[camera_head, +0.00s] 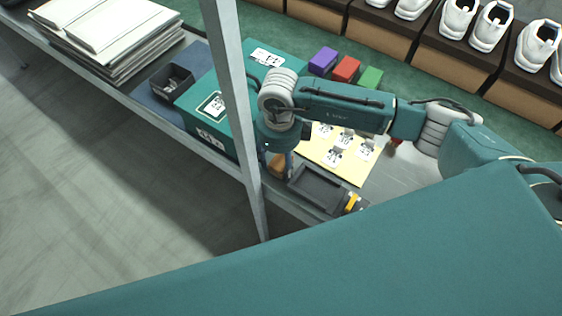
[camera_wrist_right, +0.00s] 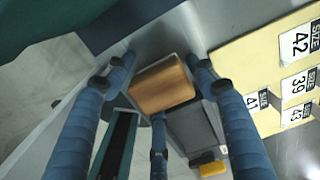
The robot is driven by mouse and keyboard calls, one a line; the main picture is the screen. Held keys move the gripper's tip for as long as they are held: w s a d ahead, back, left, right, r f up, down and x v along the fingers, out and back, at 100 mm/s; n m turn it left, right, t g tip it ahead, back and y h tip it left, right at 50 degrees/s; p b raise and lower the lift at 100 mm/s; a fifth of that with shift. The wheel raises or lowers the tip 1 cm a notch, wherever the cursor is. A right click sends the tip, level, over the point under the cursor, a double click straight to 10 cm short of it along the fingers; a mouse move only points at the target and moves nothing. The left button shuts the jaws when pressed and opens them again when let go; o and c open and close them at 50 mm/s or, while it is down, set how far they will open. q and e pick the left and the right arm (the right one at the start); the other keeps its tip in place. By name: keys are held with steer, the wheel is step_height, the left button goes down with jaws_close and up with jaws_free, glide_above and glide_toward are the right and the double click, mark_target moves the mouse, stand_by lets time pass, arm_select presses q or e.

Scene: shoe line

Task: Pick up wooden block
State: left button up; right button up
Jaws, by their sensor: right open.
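The wooden block (camera_wrist_right: 161,86) is a brown-orange box in the right wrist view, lying between the spread fingertips of my right gripper (camera_wrist_right: 160,78). The three blue fingers are open around it, and I cannot tell whether any touches it. In the head view only a small brown part of the block (camera_head: 277,164) shows, mostly hidden behind my right gripper (camera_head: 280,158), which points down over the table edge beside a dark grey tray (camera_head: 318,188). My left gripper is not in view.
A yellow board with size labels (camera_head: 352,172) lies right of the tray. A yellow item (camera_head: 353,202) is at the tray's end. A teal box (camera_head: 207,112) stands left of a metal post (camera_head: 234,85). Purple (camera_head: 323,61), red (camera_head: 346,69) and green (camera_head: 370,78) blocks are behind.

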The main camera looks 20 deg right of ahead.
mark_target(280, 160)
steer(key=c, duration=1.1)
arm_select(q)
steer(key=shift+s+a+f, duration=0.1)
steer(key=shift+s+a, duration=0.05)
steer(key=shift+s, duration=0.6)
arm_select(e)
steer(key=shift+o, duration=0.2)
steer(key=shift+r, duration=0.15)
